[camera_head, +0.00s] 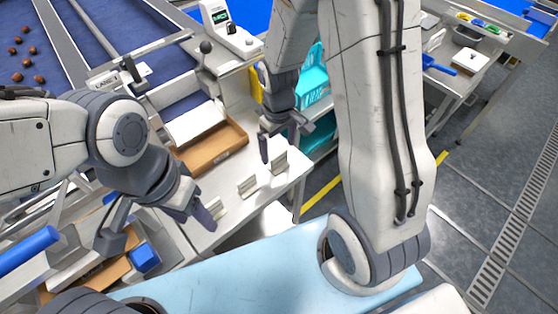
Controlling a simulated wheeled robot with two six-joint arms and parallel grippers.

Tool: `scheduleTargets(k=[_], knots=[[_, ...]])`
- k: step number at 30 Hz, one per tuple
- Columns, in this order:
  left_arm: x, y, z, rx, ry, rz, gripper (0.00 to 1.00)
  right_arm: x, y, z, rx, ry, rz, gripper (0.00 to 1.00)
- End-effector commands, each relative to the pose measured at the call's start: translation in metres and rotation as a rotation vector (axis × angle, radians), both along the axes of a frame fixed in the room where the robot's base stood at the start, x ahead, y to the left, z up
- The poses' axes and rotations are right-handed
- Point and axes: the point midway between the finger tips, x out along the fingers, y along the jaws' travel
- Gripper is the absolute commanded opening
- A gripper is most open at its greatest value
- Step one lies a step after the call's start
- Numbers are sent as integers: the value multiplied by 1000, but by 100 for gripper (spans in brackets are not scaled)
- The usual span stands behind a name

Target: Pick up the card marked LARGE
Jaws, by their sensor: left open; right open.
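Three small pale cards stand in holders in a row on the white table: a near card (216,208), a middle card (247,187) and a far card (279,163). Their markings are too small to read, so I cannot tell which is LARGE. My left gripper (157,226) is open and empty, its fingers spread wide; one fingertip is close to the near card in the picture. My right gripper (284,143) is open, pointing down above the table near the far card, with nothing seen between its fingers.
A brown open box (211,147) stands behind the cards. A scale-like device (228,32) is at the back. Brown dates (27,49) lie on the blue conveyor (110,20) at upper left. Teal crates (314,78) stand right of the table. A blue block (144,258) lies at lower left.

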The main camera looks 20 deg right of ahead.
Motion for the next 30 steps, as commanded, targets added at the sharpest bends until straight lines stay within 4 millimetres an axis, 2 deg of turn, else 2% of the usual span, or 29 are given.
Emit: scheduleTargets(k=[6, 15, 16, 22, 30], knots=[[0, 0, 5, 0, 0, 0, 56, -2, -1, -30, 0, 4, 0, 100], [0, 0, 5, 0, 0, 0, 56, -1, -1, -35, 0, 0, 0, 100], [0, 0, 5, 0, 0, 0, 56, -1, -1, -35, 0, 0, 0, 96], [0, 0, 5, 0, 0, 0, 56, -1, -1, -35, 0, 0, 0, 20], [0, 0, 5, 0, 0, 0, 56, -1, -1, -34, 0, 0, 0, 18]])
